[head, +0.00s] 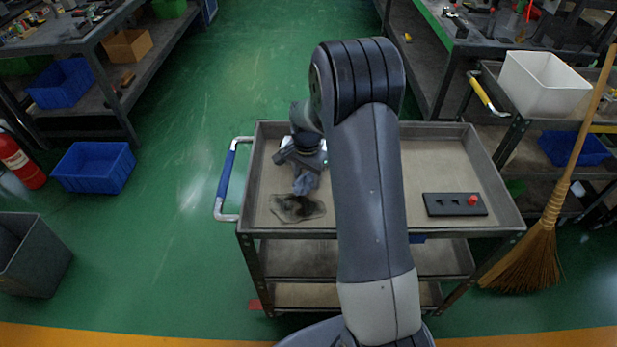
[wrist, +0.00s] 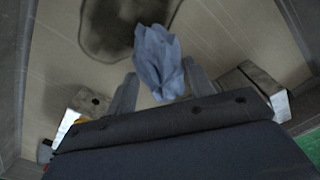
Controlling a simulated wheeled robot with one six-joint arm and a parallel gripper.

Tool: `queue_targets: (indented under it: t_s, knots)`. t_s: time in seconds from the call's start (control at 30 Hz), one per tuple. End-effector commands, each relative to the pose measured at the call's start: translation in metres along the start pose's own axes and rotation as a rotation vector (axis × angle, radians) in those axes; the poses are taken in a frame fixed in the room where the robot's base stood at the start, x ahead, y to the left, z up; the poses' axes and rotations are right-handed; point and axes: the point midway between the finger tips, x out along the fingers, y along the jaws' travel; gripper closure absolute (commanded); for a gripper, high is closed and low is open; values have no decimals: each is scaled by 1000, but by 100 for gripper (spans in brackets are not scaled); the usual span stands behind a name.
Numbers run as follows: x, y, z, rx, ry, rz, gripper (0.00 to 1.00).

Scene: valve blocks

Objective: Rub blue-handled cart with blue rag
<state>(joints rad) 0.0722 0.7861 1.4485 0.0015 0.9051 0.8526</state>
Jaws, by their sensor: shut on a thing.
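The blue-handled cart (head: 430,158) stands in front of me, its blue handle (head: 227,178) on the left side. A dark, dirty stain (head: 297,208) lies on the left front part of its top tray. My gripper (head: 304,178) is over the left part of the tray, just behind the stain. It is shut on the blue rag (wrist: 158,62), which bunches out between the fingers. In the wrist view the rag's tip is beside the dark stain (wrist: 118,25). I cannot tell whether the rag touches the tray.
A black block with a red knob (head: 455,204) sits at the tray's right front. A broom (head: 540,245) leans right of the cart. A yellow-handled cart with a white bin (head: 543,83) stands behind right. A blue crate (head: 95,167) and grey bin (head: 32,253) are on the left floor.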

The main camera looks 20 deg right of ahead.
Motion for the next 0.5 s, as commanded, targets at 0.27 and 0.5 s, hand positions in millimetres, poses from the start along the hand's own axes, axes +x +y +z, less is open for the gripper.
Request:
queue_targets:
  t_s: [0.27,0.5]
  knots:
    - [0,-12,10,-1,0,0,71]
    - [0,0,26,-2,-1,1,71]
